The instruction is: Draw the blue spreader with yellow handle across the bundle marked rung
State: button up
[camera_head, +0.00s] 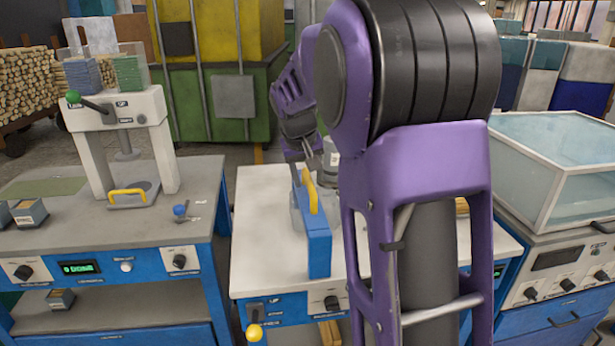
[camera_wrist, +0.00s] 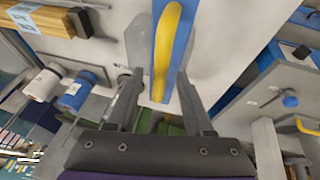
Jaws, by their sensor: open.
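The blue spreader (camera_head: 319,245) with its yellow handle (camera_head: 312,192) stands on the pale top of the middle bench. It fills the upper middle of the wrist view (camera_wrist: 157,78), its yellow handle (camera_wrist: 166,40) facing the camera. My gripper (camera_head: 304,165) is at the spreader's far end in the head view. In the wrist view my gripper (camera_wrist: 160,98) is open, with a finger on each side of the spreader's lower end; I cannot tell whether they touch it. A strapped wood bundle (camera_wrist: 45,18) with a pale label lies at the upper left; its marking is unreadable.
A white cylinder (camera_wrist: 42,85) and a blue-and-white cylinder (camera_wrist: 78,92) stand near the bundle. The left bench (camera_head: 95,228) carries a press (camera_head: 120,110) and a small blue knob (camera_head: 180,210). A glass-topped cabinet (camera_head: 560,160) stands at right. My arm hides much of the middle bench.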

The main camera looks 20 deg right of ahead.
grip_shut()
dwell(1.4)
